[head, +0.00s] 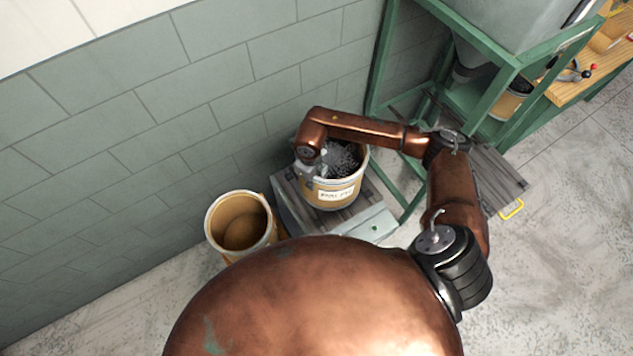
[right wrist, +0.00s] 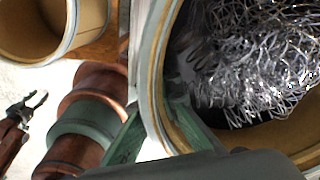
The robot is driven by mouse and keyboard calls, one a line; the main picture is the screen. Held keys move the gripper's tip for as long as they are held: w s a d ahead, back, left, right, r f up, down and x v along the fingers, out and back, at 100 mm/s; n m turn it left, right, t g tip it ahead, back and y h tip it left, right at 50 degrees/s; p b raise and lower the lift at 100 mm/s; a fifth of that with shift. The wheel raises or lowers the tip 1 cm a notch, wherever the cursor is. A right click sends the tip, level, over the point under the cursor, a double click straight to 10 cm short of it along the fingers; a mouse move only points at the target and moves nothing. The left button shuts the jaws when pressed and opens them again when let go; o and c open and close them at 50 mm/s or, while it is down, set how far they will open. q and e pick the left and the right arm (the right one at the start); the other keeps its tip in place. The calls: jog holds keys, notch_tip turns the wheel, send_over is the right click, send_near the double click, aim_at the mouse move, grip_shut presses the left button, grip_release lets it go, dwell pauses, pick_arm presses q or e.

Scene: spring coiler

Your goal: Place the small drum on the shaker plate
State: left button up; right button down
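The small drum (head: 332,190) is tan with a pale rim and a white label, and holds a tangle of shiny metal coils. In the head view it appears upright over the dark slatted shaker plate (head: 290,205); its base contact is hard to see. My right gripper (head: 308,168) is at the drum's left rim. In the right wrist view its green fingers (right wrist: 158,105) lie on both sides of the drum wall (right wrist: 150,65) and look closed on it. My left gripper (right wrist: 32,103) shows at the left edge of that view, jaws apart and empty.
An open, tan drum (head: 240,225) stands left of the shaker, also in the right wrist view (right wrist: 25,35). A block wall (head: 150,120) is behind. A green frame (head: 385,60) with a hopper (head: 515,25) and a wooden bench (head: 590,85) stand at right.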

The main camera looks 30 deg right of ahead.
jog(key=shift+w+f, duration=0.15)
jog(key=shift+f, duration=0.7)
jog(key=shift+w+f, duration=0.1)
jog(key=shift+f, duration=0.7)
jog(key=shift+a+f, duration=0.1)
jog(key=c, duration=2.6)
grip_release()
jog(key=shift+s+f, duration=0.1)
jog(key=shift+f, duration=0.05)
jog(key=o, duration=0.4)
jog(key=shift+o, duration=0.2)
notch_tip(320, 180, up, 12)
jog(key=shift+a+r, duration=0.15)
jog(key=shift+r, duration=0.05)
jog(key=shift+s, duration=0.1)
